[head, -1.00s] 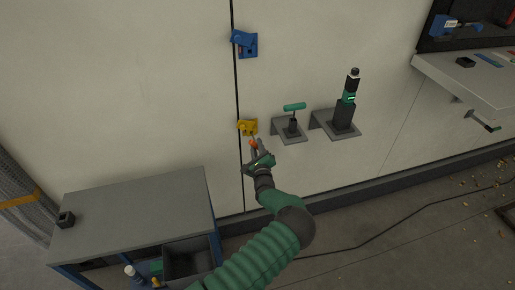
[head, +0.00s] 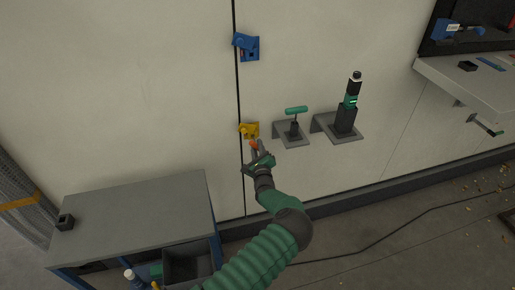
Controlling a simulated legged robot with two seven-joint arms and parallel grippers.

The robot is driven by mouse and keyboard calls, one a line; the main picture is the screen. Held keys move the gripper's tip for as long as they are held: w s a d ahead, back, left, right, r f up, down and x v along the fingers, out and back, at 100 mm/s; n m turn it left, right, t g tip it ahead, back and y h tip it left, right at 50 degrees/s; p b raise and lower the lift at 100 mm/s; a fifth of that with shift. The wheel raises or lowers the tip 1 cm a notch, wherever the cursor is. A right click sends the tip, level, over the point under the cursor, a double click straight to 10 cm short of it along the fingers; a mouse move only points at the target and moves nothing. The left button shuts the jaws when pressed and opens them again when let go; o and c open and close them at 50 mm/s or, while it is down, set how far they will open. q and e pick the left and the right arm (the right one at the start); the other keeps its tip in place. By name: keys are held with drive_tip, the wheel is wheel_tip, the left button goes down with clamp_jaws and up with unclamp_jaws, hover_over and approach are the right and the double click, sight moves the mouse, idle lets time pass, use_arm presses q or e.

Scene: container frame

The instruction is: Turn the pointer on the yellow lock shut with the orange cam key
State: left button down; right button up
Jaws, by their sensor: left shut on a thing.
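The yellow lock (head: 249,130) is mounted on the pale wall panel, beside a dark vertical seam. My left gripper (head: 257,152) is just below it, shut on the orange cam key (head: 254,145). Only a small orange part of the key shows between the fingers and the lock. The key's tip is at the lock's lower edge; I cannot tell whether it is seated in the lock. The pointer is too small to make out. My right gripper is out of view.
A blue lock (head: 246,46) sits higher on the seam. A bracket with a green T-handle tool (head: 296,111) and one with a green-black power tool (head: 350,100) stand right of the yellow lock. A grey workbench (head: 135,220) is lower left.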

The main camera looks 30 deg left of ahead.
use_arm(q)
drive_tip(key=shift+a+r+p, duration=0.1)
drive_tip(key=shift+r+p, duration=0.05)
drive_tip(key=shift+p, duration=0.3)
idle(0.9)
drive_tip(key=shift+r, duration=0.1)
drive_tip(key=n+p, duration=0.2)
drive_tip(key=n, duration=0.1)
drive_tip(key=shift+n+y, duration=0.3)
drive_tip(key=n+p, duration=0.1)
drive_tip(key=n, duration=0.4)
drive_tip(key=n+y, duration=0.1)
drive_tip(key=n, duration=0.3)
drive_tip(key=shift+f+y, duration=0.3)
drive_tip(key=shift+f, duration=0.05)
drive_tip(key=n, duration=0.5)
drive_tip(key=shift+f+n+g+y, duration=0.1)
drive_tip(key=shift+n+g+y, duration=0.3)
drive_tip(key=n, duration=0.3)
